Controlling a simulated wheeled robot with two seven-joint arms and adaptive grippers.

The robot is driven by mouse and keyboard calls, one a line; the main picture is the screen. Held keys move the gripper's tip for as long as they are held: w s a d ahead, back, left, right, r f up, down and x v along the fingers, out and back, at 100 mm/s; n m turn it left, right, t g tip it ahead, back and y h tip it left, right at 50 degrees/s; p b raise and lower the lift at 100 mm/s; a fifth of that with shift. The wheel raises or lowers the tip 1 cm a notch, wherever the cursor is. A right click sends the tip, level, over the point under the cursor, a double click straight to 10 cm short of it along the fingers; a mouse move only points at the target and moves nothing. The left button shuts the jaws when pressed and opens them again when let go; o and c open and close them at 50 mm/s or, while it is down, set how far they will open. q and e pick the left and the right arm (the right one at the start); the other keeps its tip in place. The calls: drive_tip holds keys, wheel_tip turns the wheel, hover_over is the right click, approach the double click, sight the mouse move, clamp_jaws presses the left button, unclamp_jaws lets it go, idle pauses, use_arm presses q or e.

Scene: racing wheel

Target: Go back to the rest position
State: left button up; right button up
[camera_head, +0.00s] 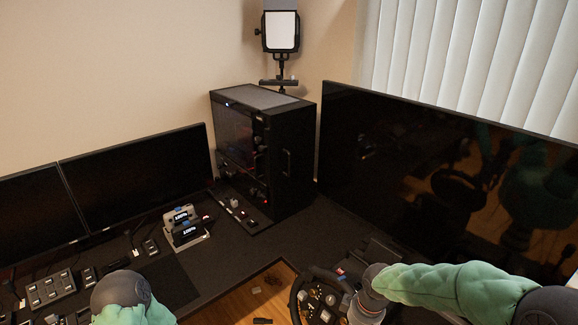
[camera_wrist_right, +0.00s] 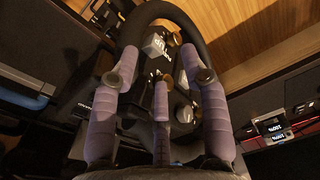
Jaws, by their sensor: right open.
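The racing wheel (camera_head: 300,296) is at the bottom centre of the head view, with a dark rim and a hub full of buttons. In the right wrist view its rim (camera_wrist_right: 188,18) arches beyond my fingers. My right gripper (camera_wrist_right: 158,82) is open, its purple-padded fingers spread over the wheel's hub with nothing held between them. I cannot tell whether the fingers touch the wheel. In the head view, my right arm reaches in from the right, and its wrist end is over the wheel's right side. Only part of my left arm shows at the bottom left; its gripper is out of view.
A large monitor (camera_head: 440,170) stands close behind my right arm. A black PC case (camera_head: 290,160) stands in the corner, with two monitors (camera_head: 140,180) to its left. A small device with lit displays (camera_head: 186,228) and button boxes (camera_head: 50,290) sit on the dark desk (camera_head: 225,275).

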drive_tip(key=s+a+f+m+y+b, duration=0.1)
drive_tip(key=s+f, duration=0.4)
drive_tip(key=f, duration=0.5)
drive_tip(key=s+a+f+m+y+b, duration=0.1)
drive_tip(key=s+a+f+m+b, duration=0.2)
drive_tip(key=f, duration=0.8)
drive_tip(key=s+a+f+m+y+b, duration=0.1)
drive_tip(key=s+a+f+m+b, duration=0.1)
drive_tip(key=s+f+m, duration=0.3)
drive_tip(key=s+a+f, duration=0.1)
drive_tip(key=s+f, duration=0.3)
drive_tip(key=f, duration=0.1)
drive_tip(key=shift+a+f+b, duration=0.35)
drive_tip(key=shift+a+b, duration=0.05)
drive_tip(key=shift+w, duration=0.1)
